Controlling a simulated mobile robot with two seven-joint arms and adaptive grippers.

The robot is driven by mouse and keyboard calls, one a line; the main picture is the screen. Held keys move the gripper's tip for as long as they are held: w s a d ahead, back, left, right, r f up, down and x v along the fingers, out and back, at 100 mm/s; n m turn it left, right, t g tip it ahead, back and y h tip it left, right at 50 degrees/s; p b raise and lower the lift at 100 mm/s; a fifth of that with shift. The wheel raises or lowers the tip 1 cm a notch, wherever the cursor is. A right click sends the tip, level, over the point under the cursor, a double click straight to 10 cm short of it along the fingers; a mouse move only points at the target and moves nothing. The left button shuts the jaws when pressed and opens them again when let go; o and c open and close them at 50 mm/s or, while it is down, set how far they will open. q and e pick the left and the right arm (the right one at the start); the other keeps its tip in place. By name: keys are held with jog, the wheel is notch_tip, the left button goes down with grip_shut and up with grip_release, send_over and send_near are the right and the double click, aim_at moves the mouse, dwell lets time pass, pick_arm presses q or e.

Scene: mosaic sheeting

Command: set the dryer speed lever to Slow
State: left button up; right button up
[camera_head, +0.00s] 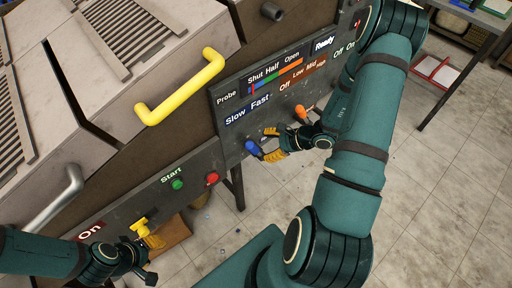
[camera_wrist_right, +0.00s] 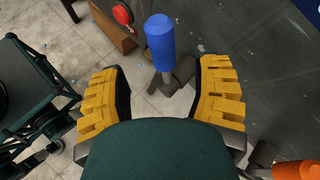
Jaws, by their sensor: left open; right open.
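The dryer speed lever has a blue handle (camera_head: 253,147) and sits below the "Slow Fast" label (camera_head: 247,109) on the dark panel. My right gripper (camera_head: 271,144) is open beside it, with yellow fingers. In the right wrist view the blue handle (camera_wrist_right: 160,40) stands ahead of and between the two open fingertips (camera_wrist_right: 162,78), with a gap on both sides. I cannot tell exactly which mark the lever stands at. My left gripper (camera_head: 152,240) is at the lower left, close to a yellow knob (camera_head: 140,227); whether they touch is unclear.
An orange lever (camera_head: 301,112) is just right of my right gripper. Red (camera_head: 212,178) and green (camera_head: 177,184) buttons lie to the left on the lower panel. A yellow handle (camera_head: 180,88) juts out above. The tiled floor (camera_head: 430,190) at right is mostly clear.

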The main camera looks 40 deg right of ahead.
jog(key=shift+v, duration=1.9)
